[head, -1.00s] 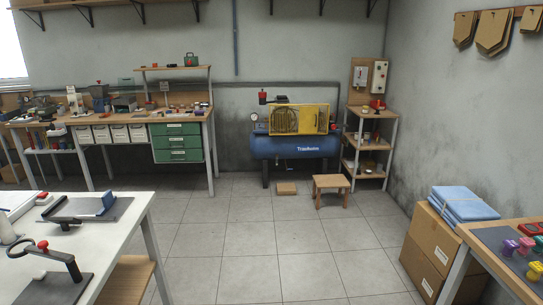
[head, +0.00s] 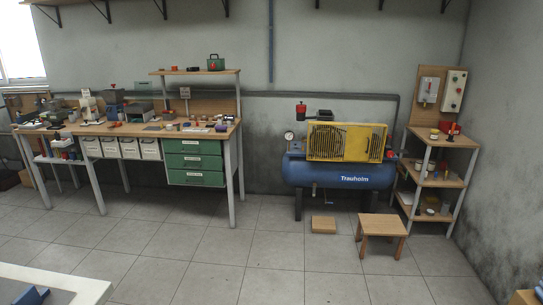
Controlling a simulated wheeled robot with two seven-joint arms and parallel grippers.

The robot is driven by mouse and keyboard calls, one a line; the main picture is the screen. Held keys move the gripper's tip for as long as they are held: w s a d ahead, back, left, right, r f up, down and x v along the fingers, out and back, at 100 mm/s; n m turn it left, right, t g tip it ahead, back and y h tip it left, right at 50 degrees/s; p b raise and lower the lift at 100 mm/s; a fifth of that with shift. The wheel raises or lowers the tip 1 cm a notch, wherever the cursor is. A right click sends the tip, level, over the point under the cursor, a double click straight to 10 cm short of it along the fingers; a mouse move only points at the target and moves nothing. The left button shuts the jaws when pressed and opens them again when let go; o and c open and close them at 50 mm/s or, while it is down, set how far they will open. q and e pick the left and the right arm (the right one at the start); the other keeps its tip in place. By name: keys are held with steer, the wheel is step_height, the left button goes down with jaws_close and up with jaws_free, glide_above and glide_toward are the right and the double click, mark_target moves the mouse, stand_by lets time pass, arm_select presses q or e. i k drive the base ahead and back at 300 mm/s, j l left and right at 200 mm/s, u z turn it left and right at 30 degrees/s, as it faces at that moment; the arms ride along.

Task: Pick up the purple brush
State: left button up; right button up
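A small purple item (head: 221,127) lies near the right end of the wooden workbench top (head: 90,130). It is too small to tell whether it is the purple brush. Several other small things lie around it, among them some round tins or rolls. Neither of my grippers is in view.
Green drawers (head: 195,162) hang under the bench. A blue compressor (head: 335,174) stands against the back wall, with a wooden stool (head: 382,225) and a small wooden block (head: 324,224) before it. A shelf stand (head: 440,180) is at right. A white table's corner (head: 85,285) shows at lower left. The tiled floor between is clear.

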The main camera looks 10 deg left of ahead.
mark_target(222, 129)
steer(key=i+u, duration=0.15)
steer(key=i, duration=0.8)
steer(key=i+l+u, duration=0.1)
steer(key=i, duration=0.8)
steer(key=i+j+u, duration=0.2)
steer(key=i, duration=0.35)
steer(key=i+j+u, duration=0.2)
steer(key=i, duration=0.4)
steer(key=i+j+u, duration=0.2)
steer(key=i, duration=0.35)
steer(key=i+j, duration=0.15)
steer(key=j, duration=0.15)
steer(key=i+j+z, duration=0.15)
steer(key=j, duration=0.2)
steer(key=i+j, duration=0.15)
steer(key=j, duration=0.2)
steer(key=i+j+z, duration=0.1)
steer(key=j, duration=0.2)
steer(key=i+j, duration=0.2)
steer(key=j, duration=0.15)
steer(key=z, duration=0.05)
